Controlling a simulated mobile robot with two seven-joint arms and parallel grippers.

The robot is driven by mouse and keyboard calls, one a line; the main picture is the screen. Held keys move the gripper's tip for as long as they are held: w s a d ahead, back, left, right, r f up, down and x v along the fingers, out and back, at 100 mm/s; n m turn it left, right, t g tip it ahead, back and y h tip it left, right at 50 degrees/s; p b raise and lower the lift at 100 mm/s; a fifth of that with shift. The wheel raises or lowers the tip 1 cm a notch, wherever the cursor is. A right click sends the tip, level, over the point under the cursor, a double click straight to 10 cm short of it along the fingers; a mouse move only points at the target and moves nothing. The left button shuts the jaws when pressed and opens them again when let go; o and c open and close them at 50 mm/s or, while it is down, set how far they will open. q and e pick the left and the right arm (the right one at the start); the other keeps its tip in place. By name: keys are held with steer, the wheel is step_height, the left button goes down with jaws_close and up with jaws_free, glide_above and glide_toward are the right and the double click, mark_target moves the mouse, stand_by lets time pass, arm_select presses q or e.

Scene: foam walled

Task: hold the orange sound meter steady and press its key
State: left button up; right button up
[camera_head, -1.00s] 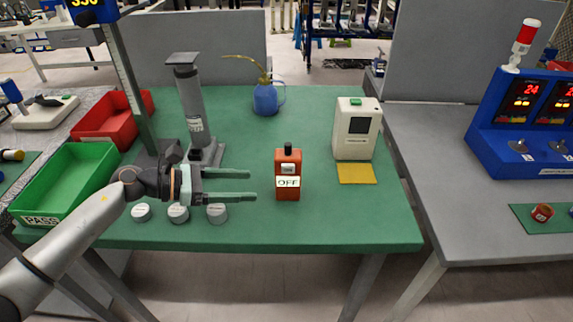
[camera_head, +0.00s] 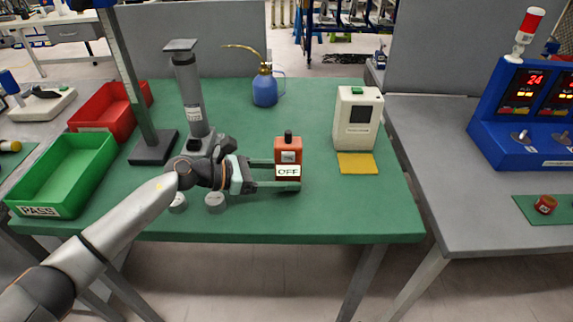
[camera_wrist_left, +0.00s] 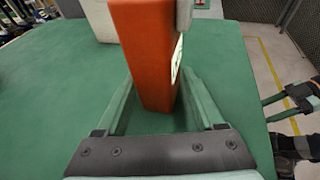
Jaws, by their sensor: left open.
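The orange sound meter (camera_head: 288,149) stands upright on the green table (camera_head: 330,215), with a black knob on top and a white label reading OFF on its front. My left gripper (camera_head: 289,175) is open, with one finger on each side of the meter's lower body. In the left wrist view the orange meter (camera_wrist_left: 148,60) rises between the two fingers, with a gap visible at the left finger; contact at the right finger is unclear. The meter's key is hard to make out. My right gripper (camera_wrist_left: 267,112) shows at the right edge of the wrist view, fingers apart, away from the meter.
A white device (camera_head: 356,118) with a yellow pad (camera_head: 357,164) stands right of the meter. A grey column (camera_head: 190,95), a blue can (camera_head: 265,90) and grey discs (camera_head: 215,202) are nearby. Green (camera_head: 65,170) and red (camera_head: 108,105) bins sit left. The front right tabletop is clear.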

arm_select(q)
steer(key=c, duration=0.8)
arm_select(e)
steer(key=shift+s+f, duration=0.2)
steer(key=shift+c, duration=0.2)
jaws_close()
stand_by(1.0)
